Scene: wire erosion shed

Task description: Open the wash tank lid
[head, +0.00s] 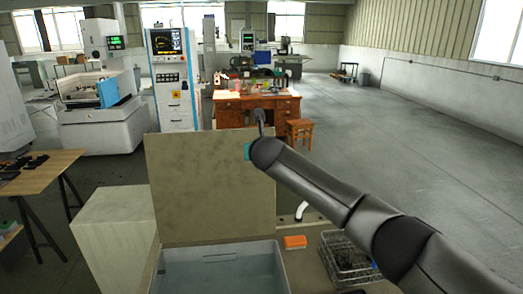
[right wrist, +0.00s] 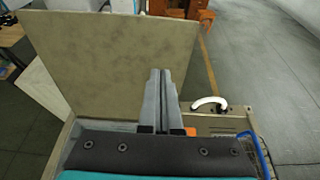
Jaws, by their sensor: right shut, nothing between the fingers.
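The wash tank lid (head: 200,190), a flat grey-beige panel, stands raised and nearly upright at the back of the tank. It also fills the left of the right wrist view (right wrist: 110,60). The wash tank (head: 285,272) is uncovered below it, with pale water or a pale basin inside. My right gripper (right wrist: 159,72) is shut and empty, its grey fingers together in front of the lid's right part in the right wrist view; contact cannot be told. In the head view my right arm hides most of that hand beside the lid's right edge. My left gripper is out of view.
A wire basket (head: 341,262), an orange block (head: 295,242) and a white curved handle or spout (head: 301,211) are on the bench right of the tank. A pale box (head: 112,235) stands left. A wooden desk (head: 235,110) is behind. The floor at right is clear.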

